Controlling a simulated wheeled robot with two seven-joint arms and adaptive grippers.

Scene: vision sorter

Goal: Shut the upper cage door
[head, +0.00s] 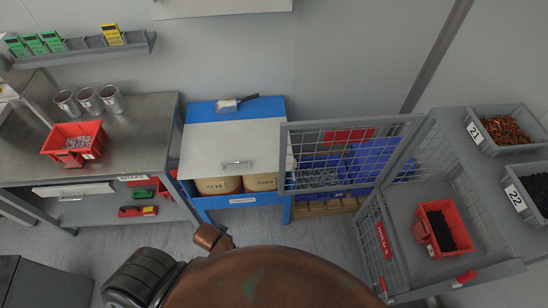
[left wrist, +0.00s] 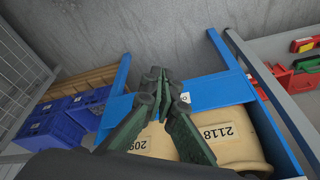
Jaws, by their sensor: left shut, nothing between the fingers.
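The upper cage door (head: 352,155) is a grey-framed wire mesh panel. It stands open in the head view, reaching left from the grey cage (head: 410,205) on the right. Blue crates behind it show through the mesh. In the left wrist view a mesh panel with a grey frame (left wrist: 44,84), apparently this door, is at the left edge. My left gripper (left wrist: 168,88) is shut and empty, above the blue stand and apart from that mesh. My left gripper's fingers cannot be made out in the head view. My right gripper is not in view.
A blue stand (head: 235,108) holds tan drums (head: 222,185) left of the door. A second mesh panel (head: 370,245) is below, by a red label. A red bin (head: 422,232) sits inside the cage. Grey bins (head: 482,140) stand on top. A steel bench (head: 130,125) is at left.

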